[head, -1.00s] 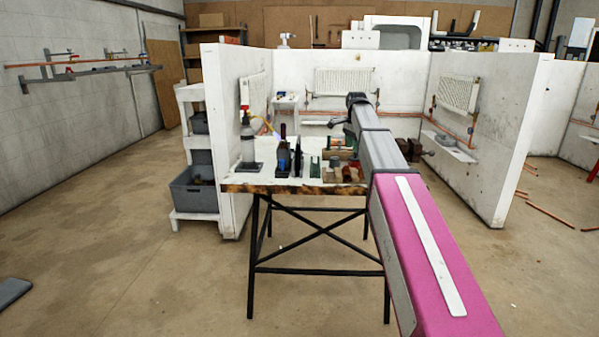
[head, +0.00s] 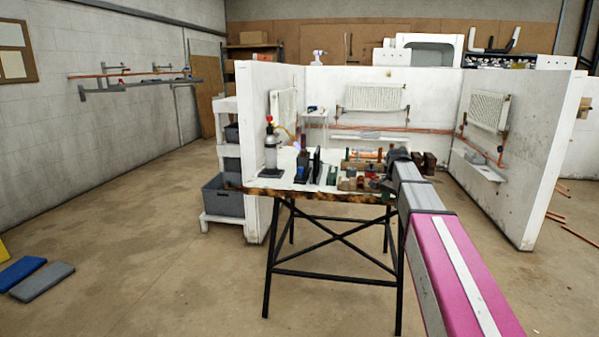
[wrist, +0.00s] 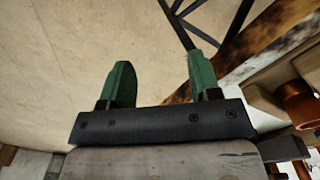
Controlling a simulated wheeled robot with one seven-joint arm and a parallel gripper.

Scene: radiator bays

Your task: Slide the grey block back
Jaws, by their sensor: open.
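I cannot pick out the grey block for certain; small dark and grey pieces stand among the items on the workbench (head: 262,183), too small to tell apart. My gripper shows in the wrist view with its two green fingers wide apart and nothing between them (wrist: 159,72). It is over the bench's front edge, with floor and the bench legs beneath its fingers. In the head view my arm reaches to the bench's right side, and its fingers are hidden there.
A wooden rack (head: 348,184) of small parts is left of my arm. White partitions (head: 524,165) enclose the bay. A grey slab (head: 42,281) lies on the floor.

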